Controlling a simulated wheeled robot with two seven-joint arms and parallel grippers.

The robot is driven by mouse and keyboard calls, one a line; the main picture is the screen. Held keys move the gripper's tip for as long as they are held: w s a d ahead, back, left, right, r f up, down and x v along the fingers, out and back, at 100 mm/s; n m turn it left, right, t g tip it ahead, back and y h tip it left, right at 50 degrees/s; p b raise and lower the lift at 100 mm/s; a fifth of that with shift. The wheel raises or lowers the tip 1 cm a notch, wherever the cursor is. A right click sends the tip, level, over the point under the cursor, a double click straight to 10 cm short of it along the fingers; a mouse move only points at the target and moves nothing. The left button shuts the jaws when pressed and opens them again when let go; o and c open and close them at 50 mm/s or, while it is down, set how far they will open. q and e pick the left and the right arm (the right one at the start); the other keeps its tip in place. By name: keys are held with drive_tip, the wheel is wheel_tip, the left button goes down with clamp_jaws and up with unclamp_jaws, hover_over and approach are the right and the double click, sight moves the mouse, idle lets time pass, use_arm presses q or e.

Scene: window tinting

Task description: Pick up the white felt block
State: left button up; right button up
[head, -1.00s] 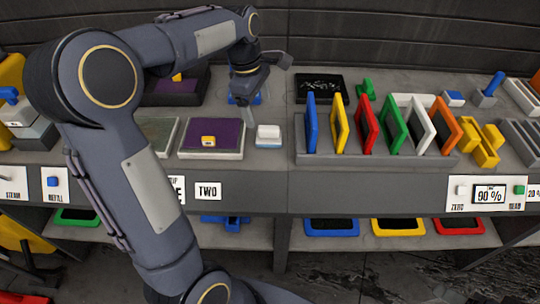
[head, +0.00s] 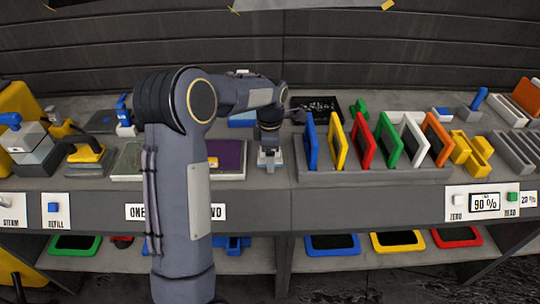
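The white felt block (head: 269,163) is on the counter, just left of the rack of coloured frames. It is small and pale, with some blue at its edge, and mostly covered by my gripper. My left gripper (head: 269,154) points down right over the block, its fingers at the block's level. Whether the fingers are closed on it is too small to tell.
A grey rack (head: 375,175) with several upright coloured frames stands close to the right of the gripper. A pad with a purple top (head: 230,157) lies to the left, partly behind my arm. A black tray (head: 315,105) is behind.

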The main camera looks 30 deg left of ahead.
use_arm(q)
drive_tip(key=c, duration=1.2)
drive_tip(key=shift+o, duration=0.2)
drive_tip(key=shift+r, duration=0.5)
wheel_tip(320, 180, up, 2)
drive_tip(key=shift+r, duration=0.15)
drive_tip(key=s+d+r+b, duration=0.2)
drive_tip(key=s+d+r, duration=0.7)
drive_tip(key=d, duration=0.1)
drive_tip(key=shift+d+r, duration=0.35)
drive_tip(key=shift+s, duration=0.1)
